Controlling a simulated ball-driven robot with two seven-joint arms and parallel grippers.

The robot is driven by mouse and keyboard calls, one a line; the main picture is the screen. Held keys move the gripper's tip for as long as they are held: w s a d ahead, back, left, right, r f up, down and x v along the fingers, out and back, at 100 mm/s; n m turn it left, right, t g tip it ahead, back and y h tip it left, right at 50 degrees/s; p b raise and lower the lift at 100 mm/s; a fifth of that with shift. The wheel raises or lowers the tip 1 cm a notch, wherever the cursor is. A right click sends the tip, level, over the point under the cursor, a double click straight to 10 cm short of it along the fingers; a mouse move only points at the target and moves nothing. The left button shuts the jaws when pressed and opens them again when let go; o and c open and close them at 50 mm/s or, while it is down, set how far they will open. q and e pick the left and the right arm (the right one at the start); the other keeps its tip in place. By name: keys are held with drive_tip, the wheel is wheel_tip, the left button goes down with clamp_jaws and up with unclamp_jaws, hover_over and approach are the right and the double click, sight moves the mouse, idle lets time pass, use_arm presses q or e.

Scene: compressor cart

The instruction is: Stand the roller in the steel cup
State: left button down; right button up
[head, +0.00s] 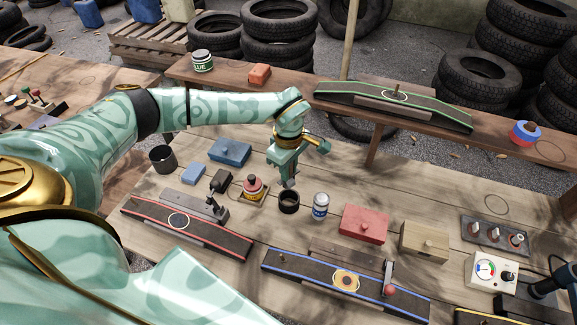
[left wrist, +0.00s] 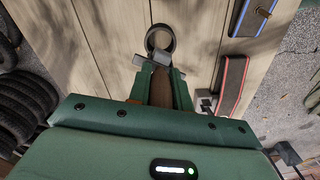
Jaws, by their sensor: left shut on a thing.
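My left gripper (head: 288,180) points down over the middle of the wooden bench. It also shows in the left wrist view (left wrist: 154,66). Its jaws are shut on a dark brown piece (left wrist: 161,88), which looks like the roller; the fingers hide most of it. A dark grey, open-topped cup (head: 163,158), which looks like the steel cup, stands upright at the bench's left, well apart from the gripper. A black open ring or short cup (head: 289,201) stands just below the gripper and shows beyond the fingertips in the left wrist view (left wrist: 160,39). My right gripper is out of view.
A red-edged track (head: 190,228) and a blue-edged track (head: 300,274) lie in front. A red box (head: 364,223) is to the right.

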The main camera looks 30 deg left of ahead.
sight(289, 187)
use_arm(q)
wheel_tip(289, 187, down, 5)
drive_tip(key=b, duration=0.4)
drive_tip(key=shift+f+b, duration=0.6)
drive_tip(key=shift+f, duration=1)
drive_tip(key=shift+d+f, duration=0.1)
drive_tip(key=shift+f, duration=0.35)
idle(0.4)
drive_tip(key=c, duration=0.7)
unclamp_jaws()
drive_tip(key=shift+f, duration=0.1)
drive_tip(key=shift+p, duration=0.3)
